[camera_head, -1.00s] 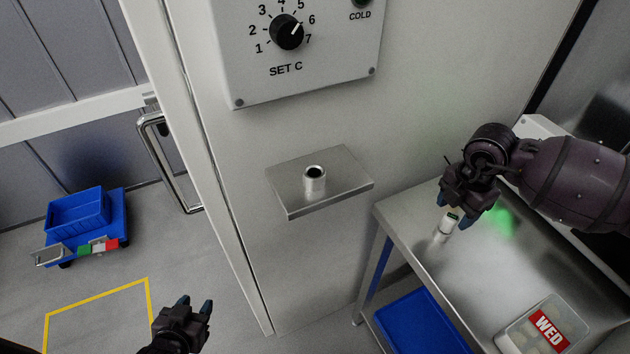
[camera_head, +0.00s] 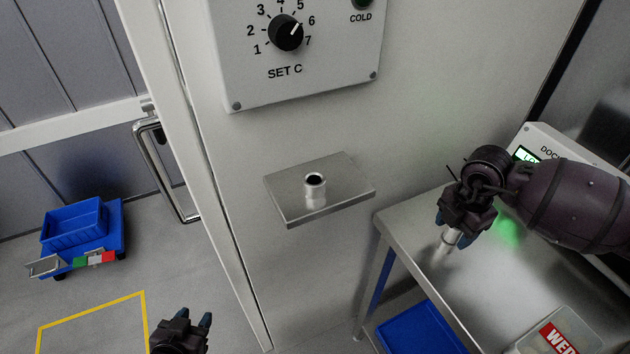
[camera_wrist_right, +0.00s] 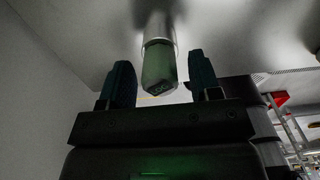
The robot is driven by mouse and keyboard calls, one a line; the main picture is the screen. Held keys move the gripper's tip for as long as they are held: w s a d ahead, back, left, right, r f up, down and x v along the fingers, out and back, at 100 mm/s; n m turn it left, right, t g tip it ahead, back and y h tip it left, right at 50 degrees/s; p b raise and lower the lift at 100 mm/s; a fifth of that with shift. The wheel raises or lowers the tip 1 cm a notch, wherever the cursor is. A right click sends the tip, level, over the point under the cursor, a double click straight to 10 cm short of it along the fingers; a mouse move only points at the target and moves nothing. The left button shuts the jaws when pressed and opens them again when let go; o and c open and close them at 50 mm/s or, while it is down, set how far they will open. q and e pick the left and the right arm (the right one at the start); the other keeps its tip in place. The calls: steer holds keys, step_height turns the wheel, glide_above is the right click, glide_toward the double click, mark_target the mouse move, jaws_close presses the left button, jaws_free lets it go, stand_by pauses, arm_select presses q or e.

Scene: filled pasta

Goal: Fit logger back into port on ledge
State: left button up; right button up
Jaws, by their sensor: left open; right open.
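The logger (camera_head: 449,239) is a small pale cylinder standing on the steel table at the right. In the right wrist view the logger (camera_wrist_right: 159,62) shows a greenish capped end between the two fingers, with a gap on each side. My right gripper (camera_head: 456,226) is open around it and hides its upper part in the head view; its fingers also show in the right wrist view (camera_wrist_right: 160,82). The port (camera_head: 315,185) is a short upright metal tube with a dark, empty hole on the steel ledge (camera_head: 285,200). My left gripper (camera_head: 196,328) is open and empty at the bottom, low over the floor.
A white box with a green display (camera_head: 526,154) stands behind my right arm on the steel table (camera_head: 400,222). A container labelled WED (camera_head: 556,338) is at the lower right. A blue crate (camera_head: 420,330) sits under the table. A control panel (camera_head: 300,75) hangs above the ledge.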

steer(key=c, duration=1)
steer(key=shift+r, duration=0.35)
steer(key=shift+r+p, duration=0.25)
steer(key=shift+p, duration=0.15)
stand_by(0.5)
steer(key=shift+r, duration=0.2)
